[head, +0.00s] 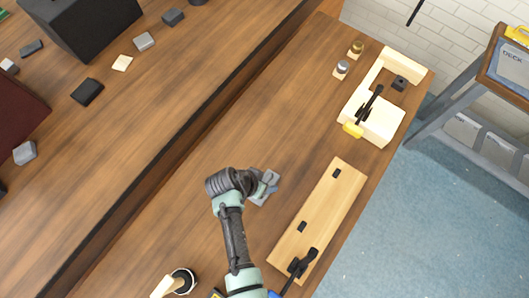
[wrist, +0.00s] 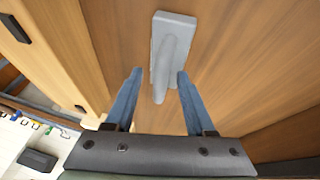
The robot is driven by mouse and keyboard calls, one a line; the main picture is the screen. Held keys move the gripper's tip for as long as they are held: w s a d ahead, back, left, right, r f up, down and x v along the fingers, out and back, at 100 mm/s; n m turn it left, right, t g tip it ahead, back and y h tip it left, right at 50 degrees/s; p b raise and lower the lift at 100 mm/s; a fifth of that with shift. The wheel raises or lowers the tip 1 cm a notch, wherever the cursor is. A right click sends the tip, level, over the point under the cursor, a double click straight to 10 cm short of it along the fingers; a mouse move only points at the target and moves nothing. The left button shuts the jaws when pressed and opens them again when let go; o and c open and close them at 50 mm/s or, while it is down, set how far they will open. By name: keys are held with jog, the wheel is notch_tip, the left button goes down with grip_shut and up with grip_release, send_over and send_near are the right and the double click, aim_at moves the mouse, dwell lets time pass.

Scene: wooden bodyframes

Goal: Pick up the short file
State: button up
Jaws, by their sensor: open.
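A grey flat plate with a rounded grey handle lies on the brown wooden bench top; it looks like the short file (wrist: 175,24). In the head view the grey piece (head: 262,199) shows beside the end of my arm, partly covered by it. My gripper (wrist: 160,73) is open, with its two blue-grey fingers apart. In the wrist view the handle end shows between the fingers, with a gap on each side. The plate end extends beyond the fingertips. I cannot tell the height of the fingers above the bench.
A pale wooden board (head: 322,210) with dark fittings lies right of my gripper. A pale block (head: 381,123) with a yellow-handled clamp and two small jars stand farther back. A raised wooden surface (head: 150,95) with several dark and grey items runs along the left.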

jog(key=shift+c, duration=0.3)
grip_shut()
dwell(1.1)
